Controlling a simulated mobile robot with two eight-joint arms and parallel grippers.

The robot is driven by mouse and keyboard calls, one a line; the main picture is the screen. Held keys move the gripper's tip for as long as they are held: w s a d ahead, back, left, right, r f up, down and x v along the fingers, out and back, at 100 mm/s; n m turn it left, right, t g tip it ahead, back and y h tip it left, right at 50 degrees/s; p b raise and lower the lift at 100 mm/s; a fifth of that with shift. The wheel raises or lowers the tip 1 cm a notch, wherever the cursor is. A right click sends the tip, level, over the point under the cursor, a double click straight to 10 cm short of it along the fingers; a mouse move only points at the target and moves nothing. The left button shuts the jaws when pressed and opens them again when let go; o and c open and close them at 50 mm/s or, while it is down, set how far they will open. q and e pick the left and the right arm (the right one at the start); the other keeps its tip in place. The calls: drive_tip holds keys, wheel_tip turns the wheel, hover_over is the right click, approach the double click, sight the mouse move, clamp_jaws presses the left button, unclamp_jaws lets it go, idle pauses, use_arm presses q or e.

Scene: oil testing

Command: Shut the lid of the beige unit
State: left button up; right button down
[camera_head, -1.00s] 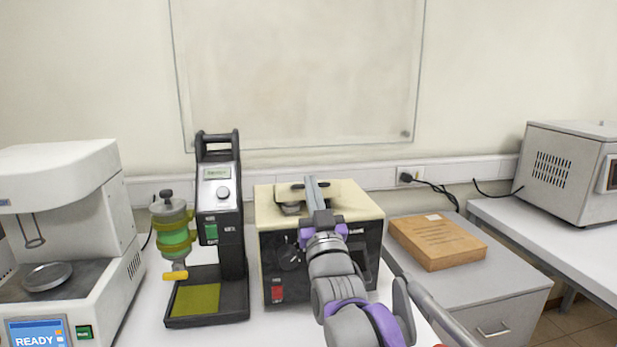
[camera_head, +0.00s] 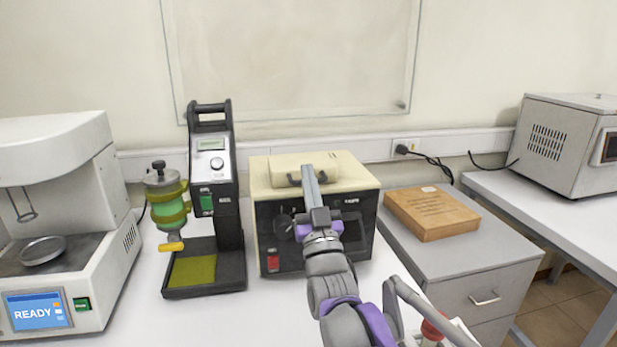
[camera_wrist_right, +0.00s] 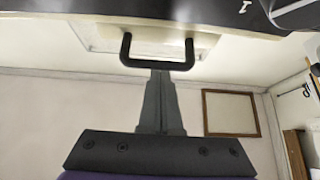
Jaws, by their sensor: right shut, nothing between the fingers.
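The beige unit (camera_head: 262,182) stands mid-bench, with a beige top and a black front with a dial and a red switch. Its beige lid (camera_head: 285,165) lies over the top, with a dark handle (camera_head: 291,180) at its front edge. I see no clear gap under it. My right gripper (camera_head: 308,170) is shut and empty, at the handle, and partly hides the lid. In the right wrist view, the fingertips (camera_wrist_right: 160,74) meet or nearly meet the handle's bar (camera_wrist_right: 157,65); contact is unclear. My left gripper is not in view.
A black stand (camera_head: 228,230) holding a green cylinder (camera_head: 170,206) is close left of the unit. A white instrument (camera_head: 100,200) is farther left. A wooden box (camera_head: 432,213) lies on the grey cabinet at right. A clear strip of bench shows before the unit.

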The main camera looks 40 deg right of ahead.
wheel_tip(320, 180, up, 10)
drive_tip(key=p, duration=0.2)
drive_tip(key=shift+p, duration=0.35)
